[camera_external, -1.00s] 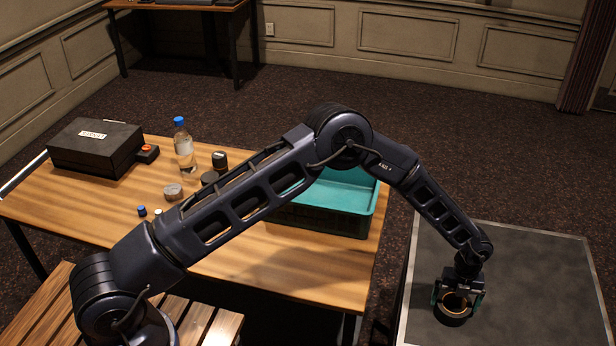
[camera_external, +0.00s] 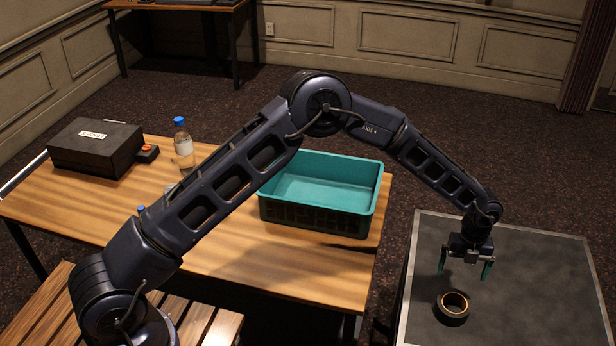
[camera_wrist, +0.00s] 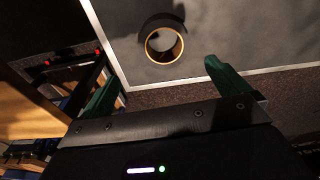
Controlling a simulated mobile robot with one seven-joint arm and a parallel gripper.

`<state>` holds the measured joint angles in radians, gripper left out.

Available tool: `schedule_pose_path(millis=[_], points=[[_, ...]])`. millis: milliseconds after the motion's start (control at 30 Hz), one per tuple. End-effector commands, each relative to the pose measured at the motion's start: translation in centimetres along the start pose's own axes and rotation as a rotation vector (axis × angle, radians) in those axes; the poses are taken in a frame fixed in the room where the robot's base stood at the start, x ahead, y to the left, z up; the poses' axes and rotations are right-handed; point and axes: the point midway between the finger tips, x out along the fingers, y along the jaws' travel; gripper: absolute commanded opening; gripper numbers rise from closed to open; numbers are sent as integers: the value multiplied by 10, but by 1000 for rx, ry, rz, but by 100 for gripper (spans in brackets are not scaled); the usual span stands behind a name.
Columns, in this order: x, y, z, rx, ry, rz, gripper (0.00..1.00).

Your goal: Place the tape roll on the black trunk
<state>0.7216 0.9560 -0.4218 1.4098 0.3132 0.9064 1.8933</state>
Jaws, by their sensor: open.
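The tape roll (camera_external: 452,308), black with a tan inner ring, lies flat on the black trunk (camera_external: 540,290), near the trunk's left side. The trunk has a dark top and a pale metal edge. My gripper (camera_external: 466,274) is open and empty, above the tape roll and apart from it, with its green fingers pointing down. In the wrist view the tape roll (camera_wrist: 163,43) rests on the trunk top (camera_wrist: 228,35), beyond the two spread green fingers (camera_wrist: 160,85).
A wooden table (camera_external: 230,262) stands to the left with an empty-looking teal crate (camera_external: 315,219), a water bottle (camera_external: 183,147) and a black case (camera_external: 85,155). A gap of floor separates the table from the trunk. The trunk's right part is clear.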

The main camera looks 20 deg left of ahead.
Motion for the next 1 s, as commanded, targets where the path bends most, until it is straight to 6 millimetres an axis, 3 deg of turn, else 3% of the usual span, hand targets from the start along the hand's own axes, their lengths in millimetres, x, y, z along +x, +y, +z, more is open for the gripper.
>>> schedule_pose_path(millis=[167, 500, 733, 1000], points=[[-57, 38, 26, -150, -42, -13, 100], [-175, 146, 64, -549, -124, -50, 100], [-244, 227, 73, -828, -171, -90, 100], [-310, 326, 65, -1167, -214, -151, 100]])
